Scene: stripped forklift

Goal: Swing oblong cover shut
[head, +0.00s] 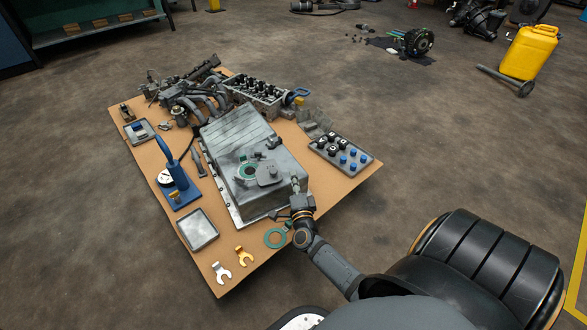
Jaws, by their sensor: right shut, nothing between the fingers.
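The oblong cover (269,175) is a small grey metal plate on top of the large grey metal housing (236,135). It sits swung to the right of a round opening with a green ring (247,171), so part of the ring stays uncovered. My right gripper (295,183) is shut and empty at the housing's right edge, just right of the cover. A small gap seems to lie between fingertips and cover, but contact is hard to judge. My left gripper is not in view.
The housing lies on a brown board with a tray of knobs (345,155) at right, an engine head (258,90) behind, a blue hand pump (175,177) and an empty tray (197,230) at left. A loose green ring (275,238) lies near my right wrist.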

